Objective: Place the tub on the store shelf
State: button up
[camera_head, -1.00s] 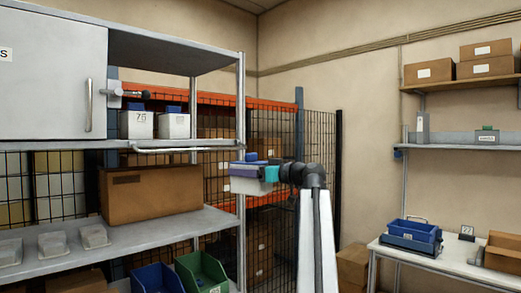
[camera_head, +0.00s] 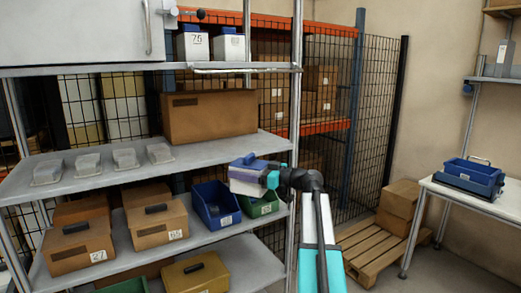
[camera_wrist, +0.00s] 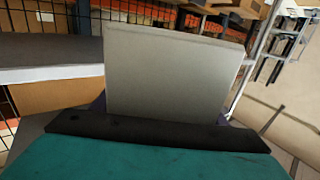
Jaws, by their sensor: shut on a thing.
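The tub (camera_head: 246,187), pale with a blue lid, is held by my gripper (camera_head: 271,180) in front of the right part of the shelving. In the wrist view the tub's pale flat face (camera_wrist: 172,75) fills the upper middle, beyond the gripper's dark edge and teal pad. Two similar white tubs with blue lids, one marked 75 (camera_head: 193,44) and another beside it (camera_head: 229,45), stand on the upper shelf (camera_head: 150,67). I cannot tell which level is the store shelf. The held tub is apart from the upper shelf, lower in the picture.
A large cardboard box (camera_head: 209,115) and several grey covered trays stand on the middle shelf (camera_head: 200,155). Blue (camera_head: 215,204) and green (camera_head: 260,206) bins and brown boxes fill the level below. A metal upright (camera_head: 295,130) stands close to my gripper. A pallet (camera_head: 370,250) lies right.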

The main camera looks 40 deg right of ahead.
jog(key=s+a+f+n+g+y, duration=0.1)
jog(key=s+a+f+y, duration=0.1)
jog(key=a+f, duration=0.7)
jog(key=s+a+f+n+g+y, duration=0.1)
jog(key=s+a+f+n+g, duration=0.1)
jog(key=a+f, duration=0.7)
jog(key=s+a+f+n+g+y, duration=0.1)
jog(key=s+a+f+g+y, duration=0.1)
jog(key=a+f, duration=0.7)
jog(key=s+a, duration=0.1)
jog(key=a, duration=0.4)
jog(key=shift+s+a+f+n+y, duration=0.25)
jog(key=shift+a+f+n+y, duration=0.05)
jog(key=shift+a+f+n, duration=0.1)
